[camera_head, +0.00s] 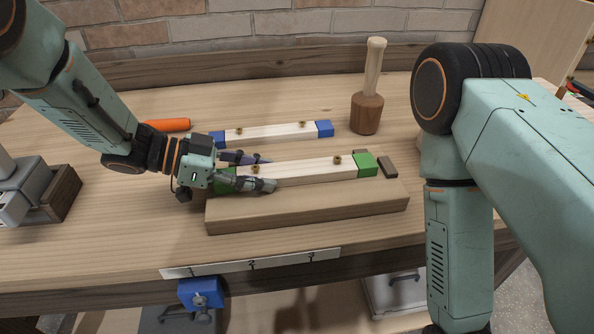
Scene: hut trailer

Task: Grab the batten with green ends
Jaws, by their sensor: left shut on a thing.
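The batten with green ends (315,170) lies along the top of a wooden block (310,211). It is pale wood with two small brass-coloured knobs on top; its right green end shows fully, its left green end is partly hidden. My left gripper (267,172) is shut on the batten near its left end, one finger on the near side and one on the far side. My right arm comes down at the right; its gripper is out of the picture.
A batten with blue ends (272,132) lies behind. A wooden mallet (367,112) stands at the back. An orange-handled tool (167,125) lies at the left, and a small dark block (388,167) is at the right. A ruler strip (252,264) and a blue vise (201,292) are at the front edge.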

